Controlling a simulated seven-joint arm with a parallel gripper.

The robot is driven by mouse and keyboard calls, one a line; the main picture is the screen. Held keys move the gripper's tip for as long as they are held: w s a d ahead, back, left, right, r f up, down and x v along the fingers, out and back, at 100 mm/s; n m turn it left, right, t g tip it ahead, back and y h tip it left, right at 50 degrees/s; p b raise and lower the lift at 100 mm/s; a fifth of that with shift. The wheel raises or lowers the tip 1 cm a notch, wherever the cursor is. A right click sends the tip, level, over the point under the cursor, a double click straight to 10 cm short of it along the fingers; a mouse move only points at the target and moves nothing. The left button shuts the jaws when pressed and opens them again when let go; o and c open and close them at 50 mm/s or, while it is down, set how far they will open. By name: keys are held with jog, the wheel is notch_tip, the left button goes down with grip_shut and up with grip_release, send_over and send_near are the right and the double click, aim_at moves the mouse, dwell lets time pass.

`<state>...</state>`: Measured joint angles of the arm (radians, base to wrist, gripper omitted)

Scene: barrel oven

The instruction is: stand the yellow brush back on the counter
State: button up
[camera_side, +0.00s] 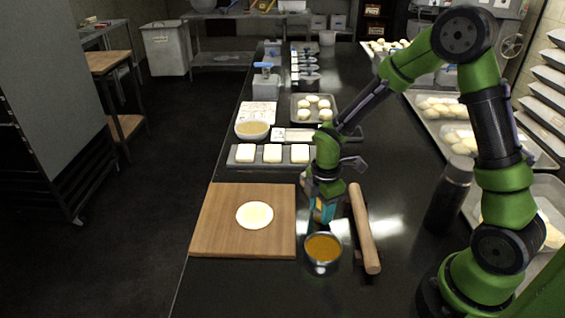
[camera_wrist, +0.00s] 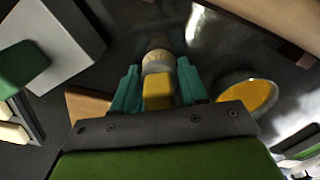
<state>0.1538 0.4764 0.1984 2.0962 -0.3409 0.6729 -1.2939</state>
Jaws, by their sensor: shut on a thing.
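My gripper (camera_side: 324,207) is low over the dark counter, between the wooden board and the rolling pin and just behind the metal bowl. In the wrist view its teal fingers (camera_wrist: 158,88) are shut on the yellow brush (camera_wrist: 158,92). The brush's yellow block end is nearest the camera, and a pale banded round part points away toward the counter. The brush looks roughly in line with the gripper. In the side view the fingers mostly hide it. I cannot tell whether its far end touches the counter (camera_side: 400,238).
The bowl of orange-yellow liquid (camera_side: 323,249) stands close in front, also in the wrist view (camera_wrist: 250,95). The rolling pin (camera_side: 363,228) lies to the right. The board (camera_side: 222,240) with a dough round (camera_side: 254,215) is left. A dark bottle (camera_side: 448,192) stands further right.

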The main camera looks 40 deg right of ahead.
jog(key=o, duration=1.1)
jog(key=shift+c, duration=0.2)
notch_tip(320, 180, up, 16)
jog(key=r, duration=0.1)
jog(key=s+a+r+m+t+y, duration=0.1)
jog(key=s+r+m+t, duration=0.2)
jog(key=s+m, duration=0.3)
jog(key=s+a+r+m+t+y, duration=0.1)
jog(key=s+r+m+t, duration=0.3)
jog(key=m, duration=0.9)
jog(key=shift+s+a, duration=0.3)
jog(key=shift+s, duration=0.8)
